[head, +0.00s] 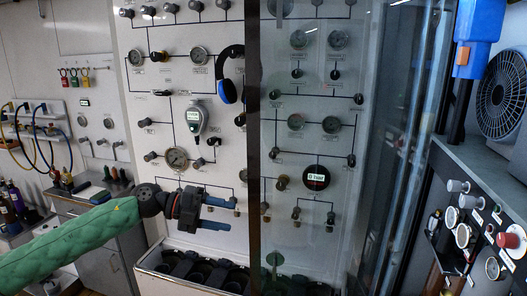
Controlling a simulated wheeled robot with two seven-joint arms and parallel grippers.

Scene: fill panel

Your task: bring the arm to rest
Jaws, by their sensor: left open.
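My left arm, in a green quilted sleeve, comes in from the lower left of the head view. My left gripper (222,214) is open, with its two blue-tipped fingers pointing right and nothing seen between them. It is in front of the lower part of the white fill panel (150,105). I cannot tell from this view whether it touches the panel. My right gripper is not in view.
The panel carries gauges, knobs and a grey handheld meter (196,120). Black-and-blue headphones (228,80) hang at its right. A bin of dark round holders (190,270) stands below. A glass door (320,60) covers the right half. A fan (502,95) is at the right.

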